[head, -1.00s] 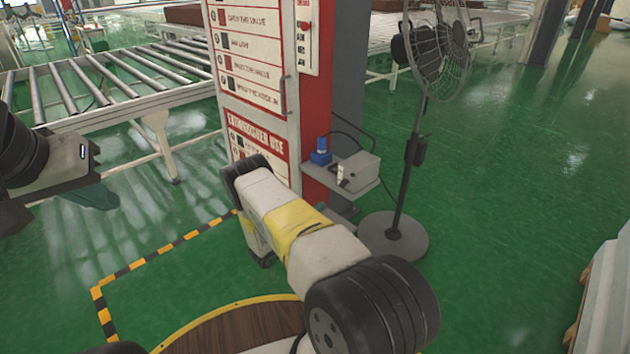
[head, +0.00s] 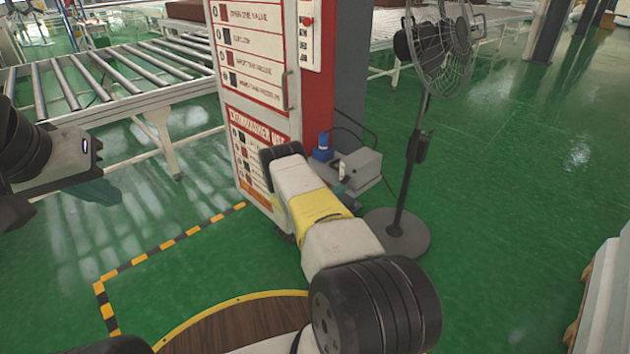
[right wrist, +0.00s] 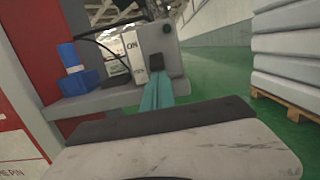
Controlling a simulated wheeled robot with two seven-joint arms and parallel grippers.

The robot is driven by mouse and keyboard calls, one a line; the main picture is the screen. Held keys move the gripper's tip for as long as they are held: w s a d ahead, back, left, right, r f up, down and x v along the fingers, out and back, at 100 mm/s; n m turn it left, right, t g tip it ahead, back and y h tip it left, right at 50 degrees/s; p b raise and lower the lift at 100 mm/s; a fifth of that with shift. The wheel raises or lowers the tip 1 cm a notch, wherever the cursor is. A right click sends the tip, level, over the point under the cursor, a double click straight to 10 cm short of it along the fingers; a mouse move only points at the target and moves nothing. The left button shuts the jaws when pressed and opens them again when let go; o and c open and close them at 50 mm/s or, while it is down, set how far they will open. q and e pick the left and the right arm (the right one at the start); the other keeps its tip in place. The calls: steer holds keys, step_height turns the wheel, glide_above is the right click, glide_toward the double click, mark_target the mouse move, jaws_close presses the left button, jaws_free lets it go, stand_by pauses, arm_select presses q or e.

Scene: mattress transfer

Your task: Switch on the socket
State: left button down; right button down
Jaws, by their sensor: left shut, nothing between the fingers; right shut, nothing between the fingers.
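The socket is a grey box (head: 361,169) on a small shelf at the side of the red and white cabinet. In the right wrist view the box (right wrist: 172,70) has a white panel marked "ON" (right wrist: 131,55) on its left part. My right gripper (right wrist: 157,84) is shut and empty, its teal fingers pointing at the front of the box, just below a small black part. I cannot tell whether they touch it. In the head view my right forearm hides most of this gripper. My left gripper (head: 95,192) is shut and empty at the far left, away from the socket.
A blue plug-like item (right wrist: 76,68) stands left of the box on the grey shelf (right wrist: 100,102), with a black cable above. A pedestal fan (head: 398,232) stands right of the shelf. The cabinet (head: 255,70) is directly left. Green floor is open at right.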

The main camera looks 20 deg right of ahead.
mark_target(344, 180)
steer(key=shift+a+r+g+y, duration=0.15)
steer(key=shift+r+g+y, duration=0.2)
steer(key=shift+y, duration=0.35)
stand_by(0.3)
steer(key=r+y, duration=0.1)
steer(key=r+g+y, duration=0.1)
steer(key=y, duration=0.1)
steer(key=a+r+g+y, duration=0.1)
steer(key=y, duration=0.1)
steer(key=shift+s, duration=0.25)
steer(key=shift+r, duration=0.15)
steer(key=shift+r, duration=0.6)
